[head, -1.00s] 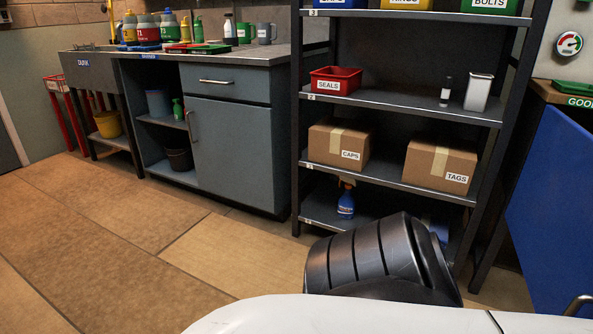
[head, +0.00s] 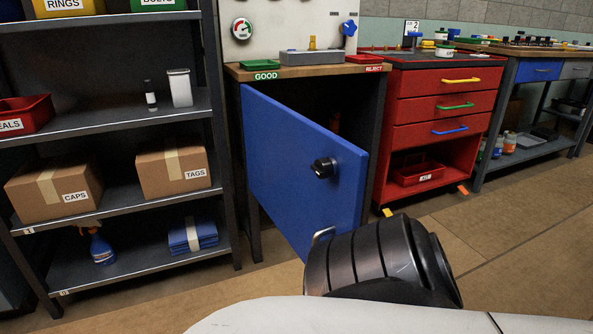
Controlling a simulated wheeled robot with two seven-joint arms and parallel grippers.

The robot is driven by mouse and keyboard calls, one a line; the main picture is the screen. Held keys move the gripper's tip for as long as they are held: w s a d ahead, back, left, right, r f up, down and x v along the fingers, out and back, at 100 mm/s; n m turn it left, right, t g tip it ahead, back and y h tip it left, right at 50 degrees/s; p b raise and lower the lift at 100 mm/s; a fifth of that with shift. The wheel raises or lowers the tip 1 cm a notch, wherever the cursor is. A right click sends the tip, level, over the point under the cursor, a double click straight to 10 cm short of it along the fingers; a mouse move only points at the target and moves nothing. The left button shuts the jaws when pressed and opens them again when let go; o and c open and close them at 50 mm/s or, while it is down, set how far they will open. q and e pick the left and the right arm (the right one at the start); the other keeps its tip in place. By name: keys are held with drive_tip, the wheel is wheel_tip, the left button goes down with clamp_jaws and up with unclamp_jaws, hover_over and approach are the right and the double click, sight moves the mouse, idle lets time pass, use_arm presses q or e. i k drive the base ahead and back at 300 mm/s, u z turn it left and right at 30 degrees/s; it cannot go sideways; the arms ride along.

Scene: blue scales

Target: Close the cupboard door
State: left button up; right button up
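A cupboard (head: 248,83) with a wooden top stands right of the shelf rack in the head view. The dark inside of the cupboard shows between the door and the right side.
A shelf rack (head: 119,128) with boxes stands left of the door. A red drawer cabinet (head: 443,110) stands to the right, with a workbench (head: 535,52) beyond it. The tiled floor (head: 500,225) is clear at the right.

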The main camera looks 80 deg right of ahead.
sight(282, 145)
drive_tip(key=z, duration=2.5)
drive_tip(key=k, duration=0.45)
drive_tip(key=z, duration=0.5)
drive_tip(key=i, duration=0.55)
drive_tip(key=z, duration=0.05)
